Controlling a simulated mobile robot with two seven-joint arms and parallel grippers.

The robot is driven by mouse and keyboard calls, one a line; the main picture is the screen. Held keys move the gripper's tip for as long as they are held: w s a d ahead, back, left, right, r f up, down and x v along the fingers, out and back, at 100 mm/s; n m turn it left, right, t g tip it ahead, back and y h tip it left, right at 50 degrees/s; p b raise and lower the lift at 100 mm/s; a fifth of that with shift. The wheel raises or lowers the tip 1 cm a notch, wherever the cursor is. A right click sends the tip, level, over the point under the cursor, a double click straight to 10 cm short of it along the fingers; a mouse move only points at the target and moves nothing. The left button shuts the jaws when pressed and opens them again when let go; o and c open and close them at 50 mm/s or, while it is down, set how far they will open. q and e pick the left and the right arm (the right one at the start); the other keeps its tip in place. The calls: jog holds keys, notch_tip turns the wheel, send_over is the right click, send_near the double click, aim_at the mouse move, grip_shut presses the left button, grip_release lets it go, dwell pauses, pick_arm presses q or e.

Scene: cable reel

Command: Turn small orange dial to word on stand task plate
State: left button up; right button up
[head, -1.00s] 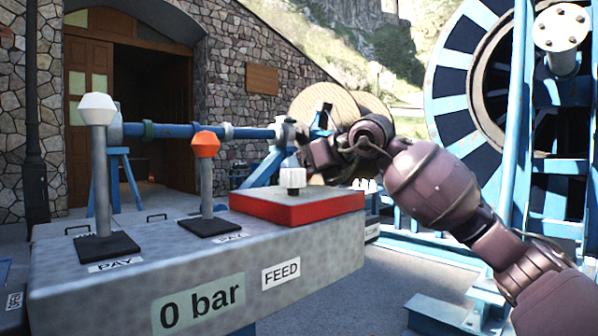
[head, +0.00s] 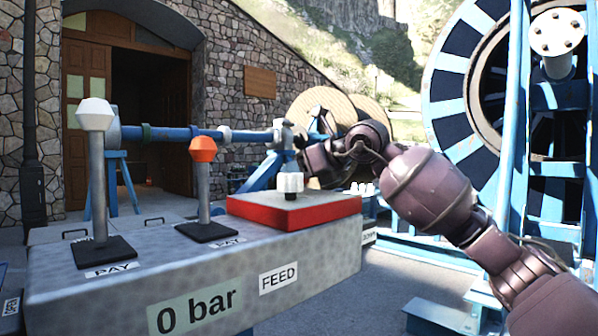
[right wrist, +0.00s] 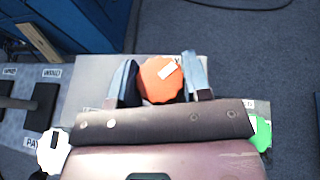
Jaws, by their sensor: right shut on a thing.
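The small orange dial (right wrist: 160,86) is in the right wrist view, on a grey task plate (right wrist: 98,72). A white mark on the dial points up and to the right. A dark word lies beside the dial at its upper right; only one letter's end shows, so I cannot read it. My right gripper (right wrist: 159,62) is shut on the dial, one finger on each side. In the head view my right arm (head: 430,190) reaches behind the console, where the gripper and the orange dial are hidden. My left gripper is in neither view.
A white dial (right wrist: 53,152) and a green dial (right wrist: 260,133) flank my wrist. In the head view a grey console (head: 120,290) carries a white-topped lever (head: 95,115), an orange-topped lever (head: 203,150) and a red box (head: 295,210) with a white knob (head: 290,184).

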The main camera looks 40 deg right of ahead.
jog(key=shift+s+d+r+n+g+y+p, duration=0.1)
jog(key=shift+r+n+g+y+p, duration=0.15)
jog(key=shift+n+y, duration=0.2)
jog(key=shift+r+n+g+y+p, duration=0.15)
jog(key=shift+n+y+p, duration=0.2)
jog(key=shift+y, duration=0.2)
jog(key=shift+f+n+g+y+p, duration=0.1)
jog(key=shift+n+g+y+p, duration=0.3)
jog(key=shift+n+y, duration=0.35)
jog(key=shift+f+n+g+y, duration=0.15)
jog(key=shift+n+g+y, duration=0.65)
jog(key=shift+n+y, duration=0.35)
jog(key=shift+f+n+g+y, duration=0.15)
jog(key=shift+n+g+y, duration=0.85)
jog(key=shift+n+g, duration=0.4)
jog(key=shift+n, duration=0.3)
jog(key=o, duration=0.9)
